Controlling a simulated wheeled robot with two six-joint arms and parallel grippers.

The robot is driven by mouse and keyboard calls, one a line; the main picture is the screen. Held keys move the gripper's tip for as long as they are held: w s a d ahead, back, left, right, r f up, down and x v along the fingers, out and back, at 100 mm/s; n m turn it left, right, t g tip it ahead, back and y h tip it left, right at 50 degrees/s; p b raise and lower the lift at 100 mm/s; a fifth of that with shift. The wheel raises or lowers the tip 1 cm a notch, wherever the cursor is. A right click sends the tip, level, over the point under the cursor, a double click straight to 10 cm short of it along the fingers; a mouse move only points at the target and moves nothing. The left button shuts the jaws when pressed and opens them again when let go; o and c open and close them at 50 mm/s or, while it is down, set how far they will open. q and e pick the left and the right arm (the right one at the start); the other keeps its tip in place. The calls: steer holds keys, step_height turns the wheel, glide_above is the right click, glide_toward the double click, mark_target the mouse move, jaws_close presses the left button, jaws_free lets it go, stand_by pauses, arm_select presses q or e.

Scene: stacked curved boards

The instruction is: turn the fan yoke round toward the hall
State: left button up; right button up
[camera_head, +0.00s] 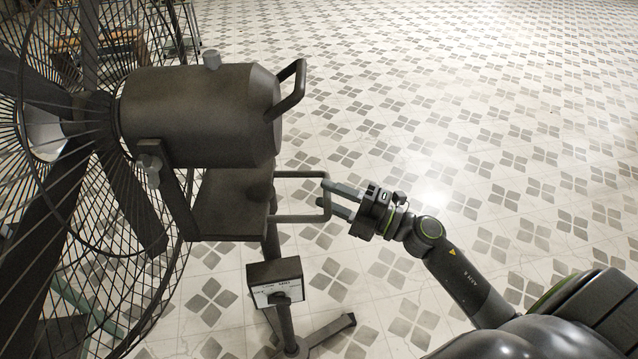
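The large fan fills the left side, with a dark motor housing (195,115) and a wire cage (160,275). The housing sits on a dark yoke (232,205) on top of a stand. A grey U-shaped handle (290,218) sticks out to the right from the yoke. My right gripper (335,198) is at the outer end of this handle. Its two fingers are apart, with a gap between them; the upper one overlaps the handle's end bar in the picture. Whether they touch the bar is unclear. My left gripper is out of view.
A control box (275,283) with a dial is on the stand's pole, above splayed floor legs (330,332). A dark loop handle (290,90) is on the back of the motor. Patterned tile floor (480,90) lies clear to the right. Blurred furniture (125,38) stands behind the cage.

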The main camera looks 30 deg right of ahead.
steer(key=shift+p+x, duration=0.4)
steer(key=shift+x, duration=1.05)
jaws_close()
